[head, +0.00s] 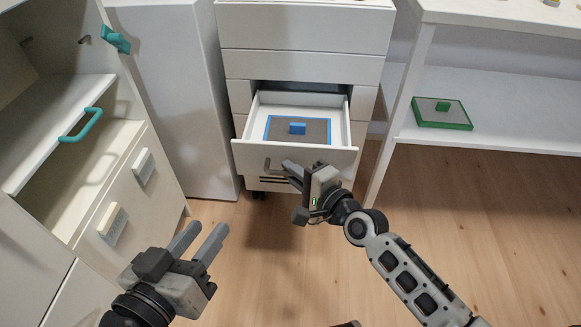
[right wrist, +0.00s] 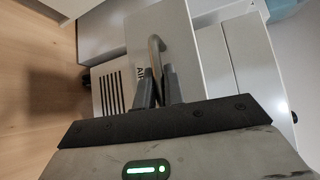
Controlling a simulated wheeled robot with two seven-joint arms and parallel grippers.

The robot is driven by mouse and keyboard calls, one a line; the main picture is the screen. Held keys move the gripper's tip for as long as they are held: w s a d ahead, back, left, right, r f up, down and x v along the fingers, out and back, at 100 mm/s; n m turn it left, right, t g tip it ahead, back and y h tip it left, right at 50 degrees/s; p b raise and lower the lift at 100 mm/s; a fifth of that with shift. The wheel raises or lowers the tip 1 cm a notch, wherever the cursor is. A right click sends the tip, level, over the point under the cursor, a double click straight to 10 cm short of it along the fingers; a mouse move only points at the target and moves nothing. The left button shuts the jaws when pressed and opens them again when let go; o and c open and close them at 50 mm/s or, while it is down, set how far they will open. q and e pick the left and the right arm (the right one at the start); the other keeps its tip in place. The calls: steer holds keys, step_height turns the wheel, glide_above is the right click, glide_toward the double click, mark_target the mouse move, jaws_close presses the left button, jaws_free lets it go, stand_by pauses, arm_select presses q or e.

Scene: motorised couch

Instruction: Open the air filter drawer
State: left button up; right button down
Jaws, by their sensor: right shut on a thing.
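The air filter drawer (head: 247,158) is pulled out of the white cabinet in the head view. Inside it lies a grey filter panel with a blue frame and a blue grip block (head: 297,128). My right gripper (head: 289,172) is at the drawer front, shut on the bar handle (head: 268,164). In the right wrist view the handle (right wrist: 155,50) runs between the two fingertips, beside partly hidden lettering and black slots. My left gripper (head: 209,226) is open and empty over the floor at the lower left.
A green-framed filter panel (head: 441,112) lies on the white shelf at right. An open cabinet with a teal handle (head: 80,125) stands at left, with two pale handles on its front. Wooden floor is clear in front of the drawer.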

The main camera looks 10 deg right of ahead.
arm_select(q)
steer(key=shift+s+a+f, duration=0.1)
steer(key=shift+s, duration=0.3)
arm_select(e)
steer(key=shift+s, duration=0.4)
steer(key=c, duration=1.8)
jaws_free()
steer(key=shift+o, duration=0.2)
arm_select(q)
steer(key=shift+s+a+f+m+y+p, duration=0.25)
steer(key=shift+f+m+y+p, duration=0.2)
steer(key=shift+p, duration=0.55)
arm_select(e)
steer(key=v, duration=1.6)
arm_select(q)
steer(key=shift+w+r, duration=0.1)
steer(key=shift+r, duration=0.1)
arm_select(e)
steer(key=shift+f, duration=0.15)
